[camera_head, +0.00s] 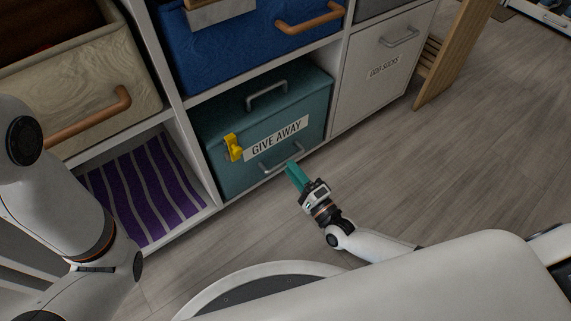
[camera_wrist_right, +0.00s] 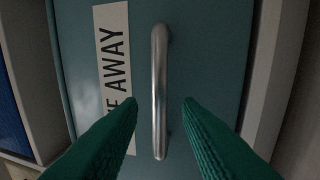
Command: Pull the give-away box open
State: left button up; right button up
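The give-away box (camera_head: 217,119) is teal and sits in a lower cubby, with a white "GIVE AWAY" label (camera_head: 276,138) on its front. A yellow clip or tag (camera_head: 232,147) is at the label's left end. A lower metal handle (camera_head: 281,158) is on the front below the label. My right gripper (camera_head: 292,170) is close in front of that handle. In the right wrist view the handle (camera_wrist_right: 159,90) stands between the two green fingers (camera_wrist_right: 161,102), which are apart and show gaps on both sides. My left arm is at the left; its gripper is out of the picture.
A blue bin (camera_head: 240,50) is above the box and a cream bin (camera_head: 75,95) is at the upper left. A white "ODD SOCKS" box (camera_head: 370,85) stands to the right. The purple striped cubby (camera_head: 140,190) is at the left. The wooden floor (camera_head: 470,180) at the right is clear.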

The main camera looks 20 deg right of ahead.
aim_at(286, 160)
jog(key=shift+b+x, duration=0.5)
jog(key=shift+x, duration=1.45)
grip_shut()
